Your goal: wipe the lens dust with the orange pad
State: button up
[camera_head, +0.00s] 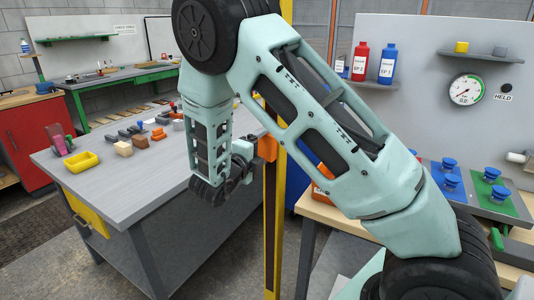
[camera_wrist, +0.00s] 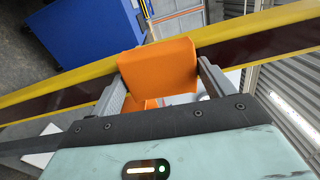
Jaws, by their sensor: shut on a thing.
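My gripper (camera_head: 250,155) is shut on an orange pad (camera_wrist: 157,67). In the wrist view its two fingers stand on either side of the pad, with my gripper (camera_wrist: 160,80) at the lower picture edge. The pad also shows in the head view (camera_head: 267,148), in front of a yellow post (camera_head: 286,215) with a dark strip (camera_head: 268,215) down it. The strip (camera_wrist: 270,50) runs behind the pad in the wrist view. I cannot tell whether the pad touches it. No dust can be made out on the strip.
A grey table (camera_head: 120,190) at the left holds a yellow tray (camera_head: 82,162) and several small blocks. A wooden table (camera_head: 345,212) at the right holds blue knobs on a coloured board. A blue cabinet (camera_wrist: 92,35) stands beyond the post. My arm hides part of the right side.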

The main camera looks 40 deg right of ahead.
jog(key=shift+w+r, duration=0.1)
jog(key=shift+w, duration=0.55)
jog(key=b+v, duration=0.2)
jog(key=v, duration=0.4)
jog(key=shift+a, duration=0.1)
jog(key=shift+b+v, duration=0.5)
jog(key=shift+v, duration=0.95)
